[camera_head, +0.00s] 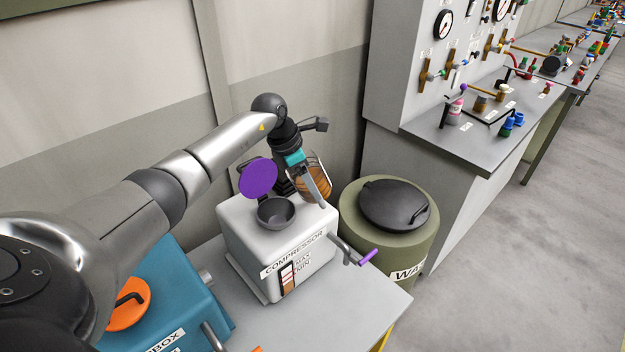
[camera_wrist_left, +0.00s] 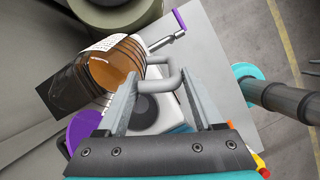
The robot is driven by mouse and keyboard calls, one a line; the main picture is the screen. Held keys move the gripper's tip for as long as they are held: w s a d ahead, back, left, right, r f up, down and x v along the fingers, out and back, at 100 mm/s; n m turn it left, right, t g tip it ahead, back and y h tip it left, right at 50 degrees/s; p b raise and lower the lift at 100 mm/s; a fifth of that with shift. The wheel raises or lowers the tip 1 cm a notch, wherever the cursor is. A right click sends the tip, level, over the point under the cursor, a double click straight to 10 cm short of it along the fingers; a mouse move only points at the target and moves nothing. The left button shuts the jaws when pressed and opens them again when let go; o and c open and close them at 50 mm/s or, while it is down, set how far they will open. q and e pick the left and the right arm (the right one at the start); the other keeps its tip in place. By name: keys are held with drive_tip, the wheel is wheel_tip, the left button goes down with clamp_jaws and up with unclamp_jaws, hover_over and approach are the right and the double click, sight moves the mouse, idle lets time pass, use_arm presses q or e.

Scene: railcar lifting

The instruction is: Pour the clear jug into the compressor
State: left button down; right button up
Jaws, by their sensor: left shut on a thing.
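The clear jug (camera_head: 312,177) holds amber-brown liquid. It is tilted in the air, above and behind the right side of the compressor. My left gripper (camera_head: 318,190) is shut on its handle; the wrist view shows the handle (camera_wrist_left: 172,80) between the fingers and the jug body (camera_wrist_left: 112,62) to the left. The compressor (camera_head: 250,230) is a white box with a dark round funnel (camera_head: 276,212) on top. Its purple lid (camera_head: 258,178) stands open. The sight gauge (camera_head: 287,278), marked MAX and MIN, shows brown. The jug's mouth is hard to make out. My right gripper is not in view.
A teal box (camera_head: 165,290) with an orange cap (camera_head: 130,304) stands left of the compressor. A purple-handled valve (camera_head: 366,257) sticks out at its right. An olive waste drum (camera_head: 385,240) with a dark lid stands beyond the table. A wall lies behind.

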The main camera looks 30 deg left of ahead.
use_arm(q)
drive_tip(key=shift+s+a+t, duration=0.2)
drive_tip(key=shift+s+t, duration=0.05)
drive_tip(key=shift+t, duration=0.15)
drive_tip(key=shift+a+h, duration=0.1)
drive_tip(key=shift+h, duration=0.2)
drive_tip(key=shift+s+a+f+t+h+b, duration=0.25)
drive_tip(key=shift+s+a+t+h+b, duration=0.15)
drive_tip(key=shift+s+t+h+b, duration=0.4)
drive_tip(key=shift+w+a+f+t+h+b, duration=0.15)
drive_tip(key=shift+f+t+h+b, duration=0.15)
drive_tip(key=shift+t+h+b, duration=0.35)
drive_tip(key=shift+s+a+f+t+h+b, duration=0.2)
drive_tip(key=shift+f+t+h+b, duration=0.55)
drive_tip(key=shift+b, duration=2.3)
drive_tip(key=shift+s+a+f+t+h+b, duration=0.15)
drive_tip(key=shift+f+t+h+b, duration=0.6)
drive_tip(key=shift+b, duration=2.3)
drive_tip(key=shift+r+y, duration=0.3)
drive_tip(key=shift+y, duration=0.05)
